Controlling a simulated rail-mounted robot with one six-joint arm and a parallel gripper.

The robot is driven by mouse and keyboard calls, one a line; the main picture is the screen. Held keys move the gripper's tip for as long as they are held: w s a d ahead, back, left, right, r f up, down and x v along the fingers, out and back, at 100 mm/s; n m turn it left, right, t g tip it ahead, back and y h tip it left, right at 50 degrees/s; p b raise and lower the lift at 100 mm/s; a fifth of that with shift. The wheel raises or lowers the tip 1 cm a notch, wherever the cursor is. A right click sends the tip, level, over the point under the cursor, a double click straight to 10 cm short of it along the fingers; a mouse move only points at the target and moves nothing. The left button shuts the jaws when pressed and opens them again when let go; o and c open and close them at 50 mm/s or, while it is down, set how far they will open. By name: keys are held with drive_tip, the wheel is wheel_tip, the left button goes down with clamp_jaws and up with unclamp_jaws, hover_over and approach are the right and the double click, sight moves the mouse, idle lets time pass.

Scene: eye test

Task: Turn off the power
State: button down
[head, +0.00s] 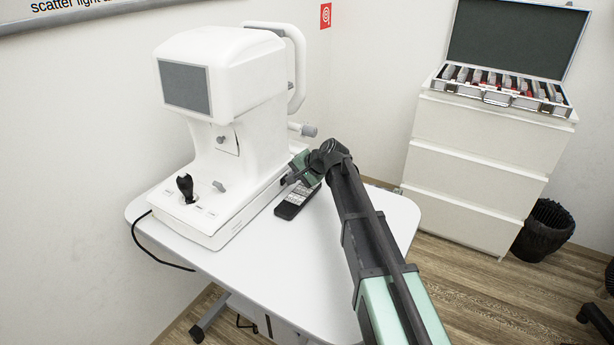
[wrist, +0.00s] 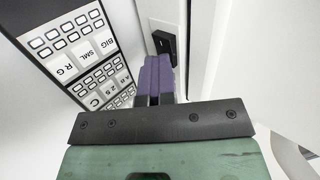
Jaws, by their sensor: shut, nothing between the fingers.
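The white eye-test machine (head: 245,120) stands on the white table (head: 305,245), with a dark screen and a black joystick (head: 186,188). In the wrist view a black rocker switch (wrist: 164,41) sits on a pale plate on the machine's side; the head view does not show it clearly. My gripper (head: 287,181) reaches the lower right side of the machine. In the wrist view its purple fingers (wrist: 158,62) are shut together and empty, with their tips right at the switch's lower edge. I cannot tell whether they touch it.
A black remote (head: 296,201) with pale buttons lies on the table beside the machine; it fills the left of the wrist view (wrist: 80,45). A white drawer unit (head: 475,150) with an open lens case (head: 505,88) and a black bin (head: 543,230) stand at right.

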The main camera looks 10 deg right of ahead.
drive_tip(key=shift+w+a, duration=0.1)
drive_tip(key=shift+a, duration=0.1)
drive_tip(key=shift+s+a, duration=0.45)
drive_tip(key=shift+s, duration=0.35)
drive_tip(key=shift+s+d, duration=0.2)
drive_tip(key=d, duration=0.1)
drive_tip(key=s+d, duration=0.1)
drive_tip(key=d, duration=0.1)
drive_tip(key=shift+s, duration=0.3)
drive_tip(key=p+v, duration=0.6)
drive_tip(key=v, duration=0.4)
drive_tip(key=shift+d+p, duration=0.25)
drive_tip(key=shift+p, duration=0.15)
